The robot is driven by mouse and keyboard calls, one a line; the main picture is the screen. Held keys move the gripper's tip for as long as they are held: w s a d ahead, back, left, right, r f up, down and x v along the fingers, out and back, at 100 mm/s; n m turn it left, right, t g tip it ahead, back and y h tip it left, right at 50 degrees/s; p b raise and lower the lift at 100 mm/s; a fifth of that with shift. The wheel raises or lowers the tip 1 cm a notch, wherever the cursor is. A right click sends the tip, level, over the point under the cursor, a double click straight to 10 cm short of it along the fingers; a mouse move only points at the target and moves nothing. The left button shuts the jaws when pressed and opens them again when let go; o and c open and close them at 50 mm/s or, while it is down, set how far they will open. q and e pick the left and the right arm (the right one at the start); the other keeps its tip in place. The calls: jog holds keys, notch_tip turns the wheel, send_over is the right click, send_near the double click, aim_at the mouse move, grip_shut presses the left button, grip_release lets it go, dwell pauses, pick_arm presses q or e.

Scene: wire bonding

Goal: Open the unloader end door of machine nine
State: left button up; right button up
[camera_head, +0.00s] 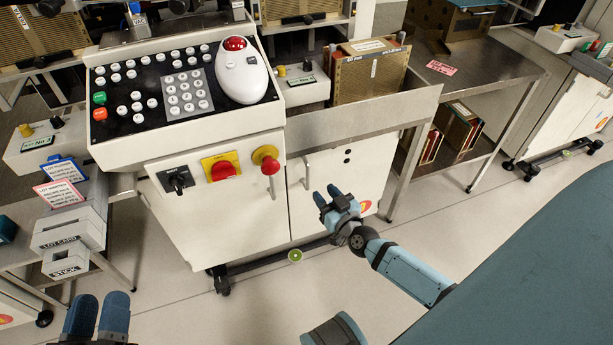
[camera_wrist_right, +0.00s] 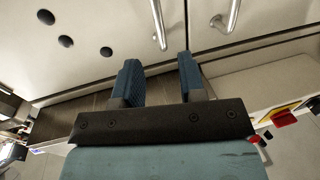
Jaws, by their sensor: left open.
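The white machine cabinet has a right-hand door (camera_head: 340,172) with black dots and an upright metal handle (camera_head: 306,172) near its left edge. That door looks shut. A second handle (camera_head: 272,189) is on the neighbouring left panel. My left gripper (camera_head: 97,312) is open at the bottom left, away from the doors.
A control panel (camera_head: 130,85) with a white mouse (camera_head: 243,75) tops the cabinet; a red-yellow switch (camera_head: 222,168) and red knob (camera_head: 268,160) stick out below. A metal table (camera_head: 480,75) stands right. Lot card boxes (camera_head: 70,228) are left. The floor in front is clear.

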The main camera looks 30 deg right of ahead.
aim_at(309, 175)
jog(key=w+b, duration=0.2)
jog(key=w, duration=0.7)
jog(key=shift+d, duration=0.15)
pick_arm(q)
notch_tip(309, 175, down, 3)
jog(key=shift+w+d+f+g, duration=0.15)
jog(key=shift+f+g, duration=0.05)
jog(key=shift+g, duration=0.5)
pick_arm(e)
grip_shut()
